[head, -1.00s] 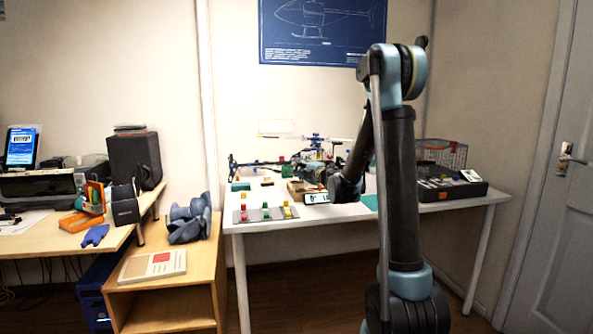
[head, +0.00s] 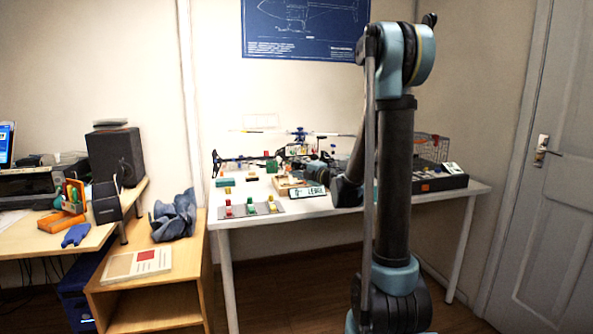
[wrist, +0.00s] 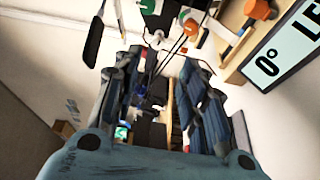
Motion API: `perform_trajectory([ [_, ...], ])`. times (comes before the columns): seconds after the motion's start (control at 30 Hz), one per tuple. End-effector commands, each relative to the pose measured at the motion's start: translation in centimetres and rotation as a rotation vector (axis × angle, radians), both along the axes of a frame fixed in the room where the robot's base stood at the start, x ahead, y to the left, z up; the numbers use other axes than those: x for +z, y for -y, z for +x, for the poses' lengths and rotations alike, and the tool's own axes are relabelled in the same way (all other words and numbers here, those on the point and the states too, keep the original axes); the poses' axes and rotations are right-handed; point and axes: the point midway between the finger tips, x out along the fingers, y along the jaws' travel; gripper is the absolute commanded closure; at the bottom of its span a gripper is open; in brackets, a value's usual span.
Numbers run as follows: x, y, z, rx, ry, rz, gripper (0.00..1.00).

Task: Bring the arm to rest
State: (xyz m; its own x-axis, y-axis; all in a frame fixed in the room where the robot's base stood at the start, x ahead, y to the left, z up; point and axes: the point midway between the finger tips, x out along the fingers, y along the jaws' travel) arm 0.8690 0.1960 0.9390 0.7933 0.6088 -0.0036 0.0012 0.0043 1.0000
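My arm (head: 397,185) stands folded at the right of the head view, with its forearm reaching down over the white table (head: 330,207). My gripper shows in the wrist view (wrist: 163,68), its two fingers apart with a gap between them. Table items and dark wires show through the gap, and I see nothing clamped there. In the head view the gripper is mostly hidden among the clutter by the model helicopter (head: 300,135). A white "0° LE..." label (wrist: 285,50) lies right of the fingers; it also shows in the head view (head: 308,192).
A grey strip with coloured blocks (head: 250,210) lies at the table's front left. A dark tray (head: 440,180) stands at the right end. A wooden shelf (head: 160,293) and a desk with a speaker (head: 115,155) are at left. A door (head: 545,170) is at right.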

Motion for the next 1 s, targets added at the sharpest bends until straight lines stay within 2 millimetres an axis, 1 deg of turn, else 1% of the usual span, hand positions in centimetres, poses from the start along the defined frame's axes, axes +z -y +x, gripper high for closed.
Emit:
perform_trajectory([
  [0.07,0.1,0.1,0.0,-0.004,0.000,0.002,0.61],
  [0.17,0.8,0.8,0.0,-0.036,-0.004,0.026,0.61],
  [0.27,2.3,2.7,-0.1,-0.111,-0.013,0.083,0.61],
  [0.37,4.0,5.6,-0.4,-0.222,-0.034,0.166,0.61],
  [0.4,4.6,6.9,-0.6,-0.271,-0.046,0.201,0.61],
  [0.47,5.3,8.9,-1.0,-0.344,-0.068,0.255,0.61],
  [0.5,5.6,10.2,-1.4,-0.391,-0.085,0.290,0.61],
  [0.57,5.9,12.2,-2.1,-0.461,-0.112,0.338,0.61],
  [0.6,5.9,13.6,-2.6,-0.507,-0.132,0.370,0.61],
  [0.7,5.7,16.9,-4.2,-0.621,-0.189,0.452,0.61],
  [0.77,5.2,18.4,-5.4,-0.690,-0.224,0.499,0.61],
  [0.87,4.0,20.7,-7.6,-0.799,-0.295,0.575,0.61],
  [1.0,1.5,23.5,-11.3,-0.945,-0.415,0.671,0.61],
])
